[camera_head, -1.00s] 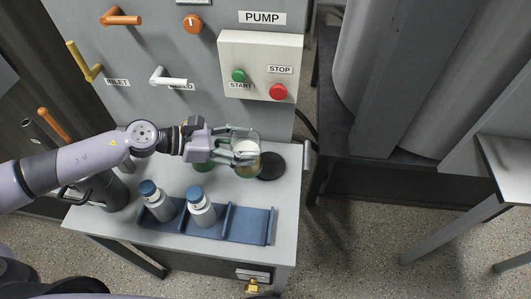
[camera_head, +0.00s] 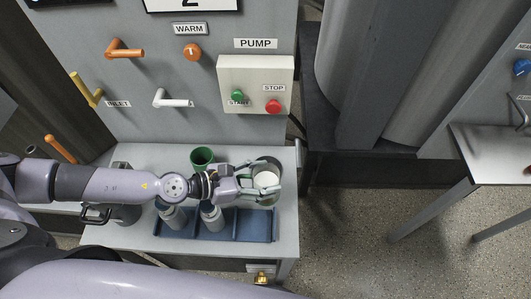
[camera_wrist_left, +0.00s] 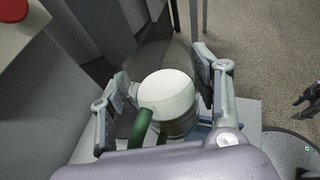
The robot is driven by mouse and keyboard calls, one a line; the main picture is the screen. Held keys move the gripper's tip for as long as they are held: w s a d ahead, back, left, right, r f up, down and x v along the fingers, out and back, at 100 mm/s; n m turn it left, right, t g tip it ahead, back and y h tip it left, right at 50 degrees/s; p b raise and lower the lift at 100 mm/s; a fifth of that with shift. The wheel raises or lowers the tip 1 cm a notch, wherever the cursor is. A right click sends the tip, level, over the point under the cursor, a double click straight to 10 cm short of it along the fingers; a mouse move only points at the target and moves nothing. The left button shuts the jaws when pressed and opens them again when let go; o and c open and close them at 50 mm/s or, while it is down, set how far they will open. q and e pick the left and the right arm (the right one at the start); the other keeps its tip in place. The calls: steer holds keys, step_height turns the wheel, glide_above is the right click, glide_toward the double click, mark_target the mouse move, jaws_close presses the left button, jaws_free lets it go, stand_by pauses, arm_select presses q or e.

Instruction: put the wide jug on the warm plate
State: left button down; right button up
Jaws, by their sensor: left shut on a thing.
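The wide jug (camera_head: 266,181) is clear glass with a white top and a green handle (camera_wrist_left: 142,128), which shows in the left wrist view. My left gripper (camera_head: 268,185) is shut on the jug, one finger on each side, above the back right of the table. A black round plate (camera_head: 270,161), likely the warm plate, lies there, partly hidden behind the gripper and jug. The jug overlaps its near part in the head view; I cannot tell whether they touch. A dark piece at the left wrist view's right edge may be my right gripper (camera_wrist_left: 308,98); its state is unclear.
A green cup (camera_head: 203,156) stands at the back of the table (camera_head: 150,243). Two bottles (camera_head: 212,216) stand in a blue tray (camera_head: 254,229) at the front. A panel with the pump box (camera_head: 255,84) and several handles rises behind. A dark mug (camera_head: 125,213) stands left.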

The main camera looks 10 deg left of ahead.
arm_select(q)
steer(key=w+a+b, duration=0.3)
steer(key=w+b, duration=0.2)
steer(key=w, duration=0.7)
step_height(320, 180, down, 7)
steer(key=shift+w+d+b, duration=0.2)
steer(key=shift+b, duration=0.25)
steer(key=shift+f, duration=0.1)
steer(key=c, duration=0.5)
jaws_free()
